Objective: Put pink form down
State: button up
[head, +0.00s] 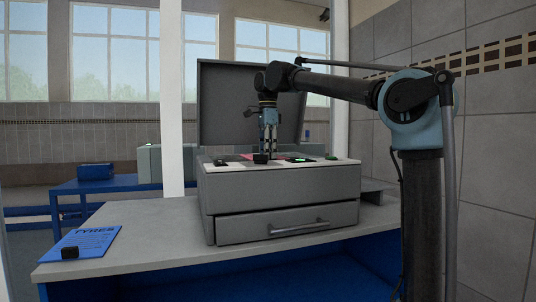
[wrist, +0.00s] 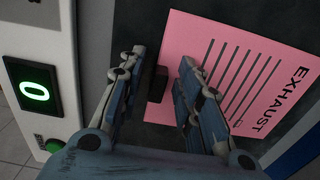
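The pink form (wrist: 240,62), printed EXHAUST, lies on a dark surface in the top of the grey machine. A small part of the pink form (head: 283,156) shows in the head view behind my gripper (head: 268,150). A small dark block (wrist: 158,84) sits at the form's edge. In the wrist view my gripper (wrist: 160,64) has its fingers apart, one on each side of the block, with visible gaps. The right finger covers part of the form. The fingers' exact height above it is hard to tell.
The grey machine (head: 280,186) has a raised lid (head: 222,105) behind my gripper and a drawer (head: 285,222) below. A lit green display (wrist: 33,92) and green button (wrist: 55,145) are at the left. A blue form (head: 88,240) with a black block lies on the bench (head: 150,235).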

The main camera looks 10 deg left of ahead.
notch_tip(320, 180, up, 12)
dwell(0.9)
jog(key=shift+s, duration=0.1)
dwell(0.4)
